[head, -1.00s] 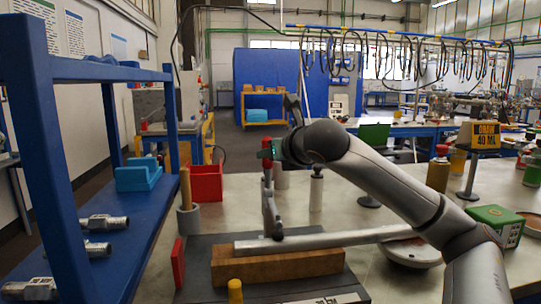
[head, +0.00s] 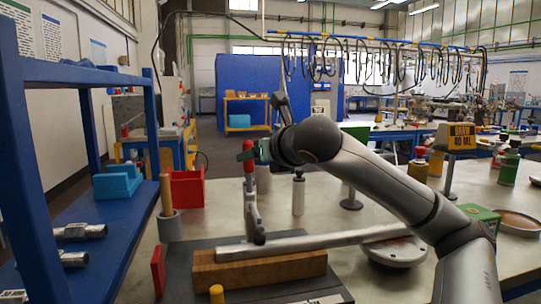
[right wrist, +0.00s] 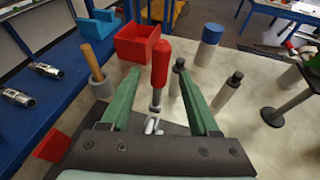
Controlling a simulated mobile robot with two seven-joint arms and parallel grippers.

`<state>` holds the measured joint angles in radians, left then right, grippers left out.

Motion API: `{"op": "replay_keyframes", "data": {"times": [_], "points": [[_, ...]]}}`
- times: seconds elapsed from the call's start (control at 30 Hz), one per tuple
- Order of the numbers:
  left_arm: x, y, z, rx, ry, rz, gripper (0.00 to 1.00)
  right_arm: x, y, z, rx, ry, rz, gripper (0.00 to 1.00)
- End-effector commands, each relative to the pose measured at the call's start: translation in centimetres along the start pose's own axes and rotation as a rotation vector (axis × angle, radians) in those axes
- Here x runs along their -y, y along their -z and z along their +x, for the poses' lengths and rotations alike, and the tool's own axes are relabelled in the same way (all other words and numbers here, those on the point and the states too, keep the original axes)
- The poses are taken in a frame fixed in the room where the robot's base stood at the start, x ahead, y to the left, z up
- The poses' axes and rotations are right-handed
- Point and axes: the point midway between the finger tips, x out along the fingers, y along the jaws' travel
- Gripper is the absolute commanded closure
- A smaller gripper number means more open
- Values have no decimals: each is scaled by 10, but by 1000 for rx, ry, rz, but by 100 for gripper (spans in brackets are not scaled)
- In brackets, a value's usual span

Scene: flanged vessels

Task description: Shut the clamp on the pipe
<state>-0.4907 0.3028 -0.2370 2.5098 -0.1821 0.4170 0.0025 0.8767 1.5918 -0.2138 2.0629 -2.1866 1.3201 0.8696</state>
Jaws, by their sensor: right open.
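The clamp has a red handle (head: 249,162) standing upright on a metal lever (head: 253,215), beside the pipe. The silver pipe (head: 320,241) lies along a wooden block (head: 259,269) and runs off to the right. My right gripper (head: 251,151) is at the top of the handle. In the right wrist view, the green fingers of my right gripper (right wrist: 158,70) are spread, one on each side of the red handle (right wrist: 160,64), with gaps to both. The clamp's lower part is partly hidden in that view. My left gripper is not in view.
A red bin (head: 187,188) and a grey cup with a wooden stick (head: 168,226) stand left of the clamp. A grey-white cylinder (head: 298,194) stands behind. A blue shelf (head: 110,255) holds metal fittings at left. A round dish (head: 397,251) lies right of the block.

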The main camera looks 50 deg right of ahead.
Motion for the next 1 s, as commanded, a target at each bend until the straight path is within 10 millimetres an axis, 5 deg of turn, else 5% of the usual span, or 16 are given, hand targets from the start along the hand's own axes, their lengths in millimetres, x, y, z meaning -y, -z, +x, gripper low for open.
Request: {"op": "replay_keyframes", "data": {"times": [0.4, 0.83, 1.0], "points": [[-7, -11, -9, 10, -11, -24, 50, 0, -1, -83, 4, 0, 1, 38], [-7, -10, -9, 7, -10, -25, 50, 0, 0, -95, 1, 0, 1, 38], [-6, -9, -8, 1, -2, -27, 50, -7, 6, -91, -20, -22, -9, 56]]}}
